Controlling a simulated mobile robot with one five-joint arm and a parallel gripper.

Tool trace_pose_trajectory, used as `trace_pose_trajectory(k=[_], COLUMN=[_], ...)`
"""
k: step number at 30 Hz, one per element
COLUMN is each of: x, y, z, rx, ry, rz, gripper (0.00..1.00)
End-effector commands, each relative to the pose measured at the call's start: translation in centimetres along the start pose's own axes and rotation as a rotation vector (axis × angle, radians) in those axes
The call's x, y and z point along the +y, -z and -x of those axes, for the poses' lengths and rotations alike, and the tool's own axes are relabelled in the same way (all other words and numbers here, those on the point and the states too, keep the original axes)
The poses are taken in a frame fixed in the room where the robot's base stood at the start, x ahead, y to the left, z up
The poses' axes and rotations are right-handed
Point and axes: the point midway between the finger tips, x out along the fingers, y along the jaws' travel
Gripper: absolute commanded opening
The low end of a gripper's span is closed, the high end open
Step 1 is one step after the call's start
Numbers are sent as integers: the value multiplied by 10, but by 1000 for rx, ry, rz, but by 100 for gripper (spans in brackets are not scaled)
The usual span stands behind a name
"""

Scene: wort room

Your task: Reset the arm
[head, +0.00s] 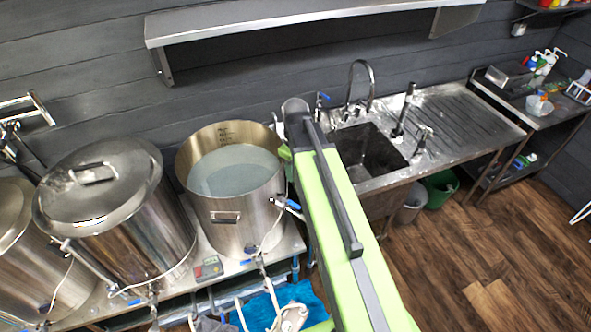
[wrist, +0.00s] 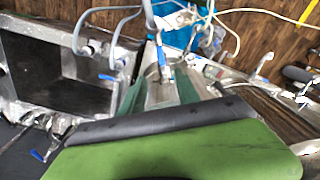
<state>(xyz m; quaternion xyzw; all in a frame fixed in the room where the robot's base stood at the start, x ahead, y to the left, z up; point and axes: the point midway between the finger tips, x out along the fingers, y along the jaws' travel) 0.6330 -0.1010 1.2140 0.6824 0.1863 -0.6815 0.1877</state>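My arm, green with a black strip, reaches up from the bottom of the head view to the area between the open kettle (head: 236,215) and the sink (head: 372,160). In the wrist view, a broad green and black part of my arm fills the bottom. Two dark green strips beyond it look like the fingers of my gripper (wrist: 164,70), but I cannot tell their gap clearly. I see nothing held.
The open kettle holds pale liquid. A lidded kettle (head: 125,225) stands left of it, with another partly seen. A steel shelf (head: 310,22) hangs above. The sink also shows in the wrist view (wrist: 60,70). Hoses hang below the kettles. The wooden floor (head: 500,260) at right is mostly clear.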

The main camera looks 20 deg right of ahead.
Motion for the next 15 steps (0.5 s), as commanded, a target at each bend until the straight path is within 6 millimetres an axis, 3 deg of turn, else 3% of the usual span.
trace_pose_trajectory(k=[10, 13, 15], x=[-1, -7, -16], y=[1, 6, 11], z=[-6, -32, -61], rx=[0, 0, 0], ry=[0, 0, 0], rz=[2, 15, 32], gripper=[38, 38, 38])
